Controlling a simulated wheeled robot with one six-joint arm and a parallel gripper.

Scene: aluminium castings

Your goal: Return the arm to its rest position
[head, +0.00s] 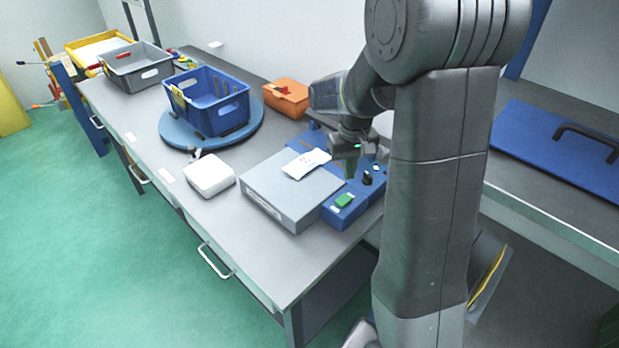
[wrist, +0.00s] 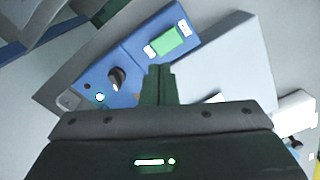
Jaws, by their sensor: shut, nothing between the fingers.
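My gripper (wrist: 158,84) shows in the wrist view with its two fingers together and nothing between them. In the head view my gripper (head: 350,168) hangs from my arm above a blue control panel (head: 336,218). The panel carries a green button (head: 344,200), a black knob (head: 367,178) and a small lit white button (head: 376,167). The wrist view also shows the green button (wrist: 172,40), the black knob (wrist: 117,78) and the lit button (wrist: 99,97) beyond the fingertips. The gap between the fingertips and the panel is hard to judge.
A grey box (head: 270,205) with a paper on top adjoins the panel. A white box (head: 209,176), a blue crate (head: 235,112) on a round blue turntable (head: 172,130), an orange bin (head: 287,106) and a grey crate (head: 120,72) stand along the bench. Open green floor lies left.

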